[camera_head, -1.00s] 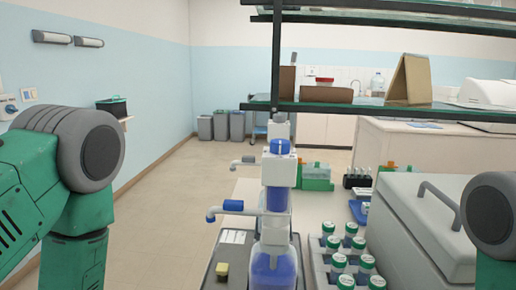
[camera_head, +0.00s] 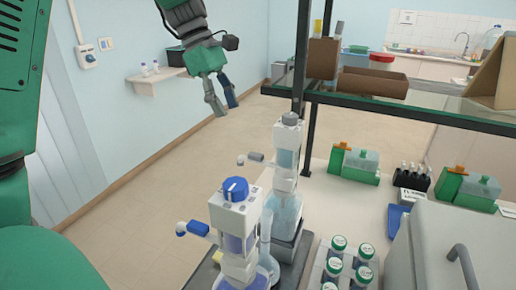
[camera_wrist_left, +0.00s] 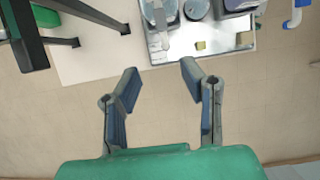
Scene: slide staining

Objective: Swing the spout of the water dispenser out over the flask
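The water dispenser (camera_head: 286,212) has a clear body and a grey cap and stands behind a blue-capped dispenser in the head view. Its grey spout (camera_head: 254,157) points left, out over the floor side. A clear flask-like vessel with a slim neck (camera_head: 266,228) stands between the dispensers, partly hidden; the spout is not above it. My left gripper (camera_head: 220,98) hangs in the air left of and above the spout, apart from it. Its fingers are spread and empty in the left wrist view (camera_wrist_left: 161,79). My right gripper is not in view.
The blue-capped dispenser (camera_head: 238,215) has a blue-tipped spout (camera_head: 194,229) pointing left. A dark shelf (camera_head: 430,112) on posts overhangs the bench. Several green-lidded bottles (camera_head: 338,243) stand at right, near a grey box (camera_head: 425,250). The air left of the dispensers is free.

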